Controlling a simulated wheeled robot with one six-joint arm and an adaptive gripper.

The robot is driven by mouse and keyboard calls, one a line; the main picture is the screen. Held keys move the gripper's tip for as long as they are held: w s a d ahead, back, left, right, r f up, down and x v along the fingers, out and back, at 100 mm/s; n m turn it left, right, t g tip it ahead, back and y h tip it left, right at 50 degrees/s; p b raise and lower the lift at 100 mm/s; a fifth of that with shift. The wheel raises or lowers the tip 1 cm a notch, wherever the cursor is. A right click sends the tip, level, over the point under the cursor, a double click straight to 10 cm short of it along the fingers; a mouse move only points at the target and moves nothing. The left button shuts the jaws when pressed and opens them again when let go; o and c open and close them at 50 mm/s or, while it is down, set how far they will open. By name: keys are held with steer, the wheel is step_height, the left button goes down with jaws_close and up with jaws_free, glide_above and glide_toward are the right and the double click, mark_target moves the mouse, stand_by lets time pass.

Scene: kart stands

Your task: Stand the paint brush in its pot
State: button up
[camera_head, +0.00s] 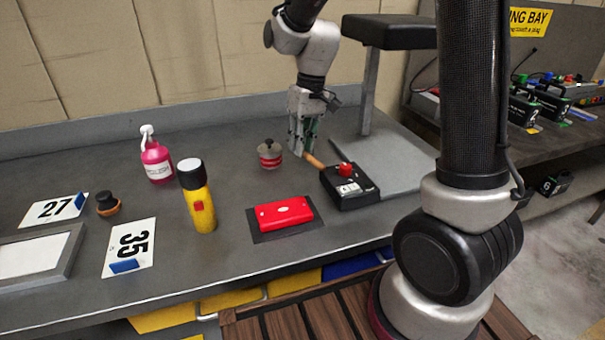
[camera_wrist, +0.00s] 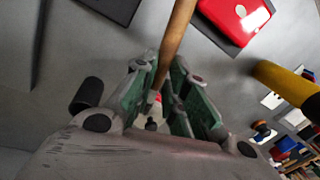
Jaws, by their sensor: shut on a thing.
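My gripper (camera_head: 303,140) is shut on the paint brush and hangs above the grey bench. The brush's brown wooden handle (camera_head: 315,161) sticks out to the lower right of the fingers, tilted, close to a black box. In the wrist view the handle (camera_wrist: 176,38) runs from between the green finger pads (camera_wrist: 160,78) to the top edge. The bristle end is hidden by the gripper. A small round grey tin with a red band (camera_head: 269,158) stands just left of my gripper; it may be the pot, and its opening cannot be made out.
The black box with a red knob (camera_head: 349,188) is right of the gripper. A red case (camera_head: 284,213) lies on a dark mat in front. A grey stand (camera_head: 367,95) rises behind right.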

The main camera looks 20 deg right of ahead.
mark_target(299, 181)
step_height(299, 181, down, 8)
steer(key=shift+f, duration=0.1)
steer(key=shift+f, duration=0.1)
stand_by(0.3)
steer(key=o, duration=0.8)
steer(key=shift+c, duration=0.2)
step_height(299, 181, up, 12)
steer(key=d, duration=0.2)
steer(key=s+d+r+m+t, duration=0.1)
steer(key=s+d+r, duration=0.2)
steer(key=s, duration=0.4)
steer(key=s+d+r+m+t+h, duration=0.1)
steer(key=s+d+r+t, duration=0.1)
steer(key=s+d, duration=0.3)
steer(key=s+d+r+m+t+h, duration=0.1)
steer(key=s+d+r, duration=0.3)
steer(key=s, duration=0.5)
steer(key=shift+d+t, duration=0.35)
steer(key=shift+t, duration=0.05)
